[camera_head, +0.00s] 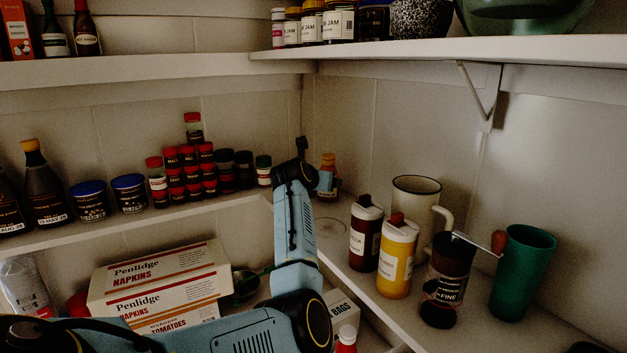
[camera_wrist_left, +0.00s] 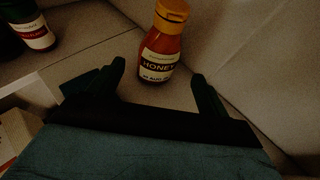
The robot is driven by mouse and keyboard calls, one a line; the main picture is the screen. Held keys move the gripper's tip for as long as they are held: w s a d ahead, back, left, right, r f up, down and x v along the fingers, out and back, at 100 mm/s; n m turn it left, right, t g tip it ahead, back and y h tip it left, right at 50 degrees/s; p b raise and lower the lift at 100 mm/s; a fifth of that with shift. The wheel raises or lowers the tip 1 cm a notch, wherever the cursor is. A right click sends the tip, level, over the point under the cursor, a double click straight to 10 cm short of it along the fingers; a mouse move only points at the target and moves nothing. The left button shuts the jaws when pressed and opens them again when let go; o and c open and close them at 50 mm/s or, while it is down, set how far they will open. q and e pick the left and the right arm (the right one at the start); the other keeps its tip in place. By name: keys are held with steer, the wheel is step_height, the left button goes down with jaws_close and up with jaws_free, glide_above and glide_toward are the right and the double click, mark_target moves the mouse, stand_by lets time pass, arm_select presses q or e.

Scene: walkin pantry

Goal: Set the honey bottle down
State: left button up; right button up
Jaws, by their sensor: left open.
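The honey bottle (camera_wrist_left: 161,52) has an orange cap and a label reading HONEY. In the left wrist view it stands upright on the shelf, just beyond and between the fingers of my left gripper (camera_wrist_left: 160,82). The fingers are apart and do not appear to touch it. In the head view the honey bottle (camera_head: 328,176) stands near the back corner of the middle shelf, just right of my left gripper (camera_head: 302,150). My left arm reaches up toward it from below. My right gripper is not in view.
A dark red bottle (camera_head: 366,233), a yellow bottle (camera_head: 397,257), a white mug (camera_head: 416,194), a dark grinder (camera_head: 446,280) and a green cup (camera_head: 522,273) stand along the right shelf. Several spice jars (camera_head: 188,170) stand left of my arm. The upper shelf (camera_head: 400,52) overhangs.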

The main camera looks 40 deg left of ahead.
arm_select(q)
steer(key=v, duration=0.5)
steer(key=shift+s+d+r, duration=0.1)
steer(key=shift+s+d, duration=0.05)
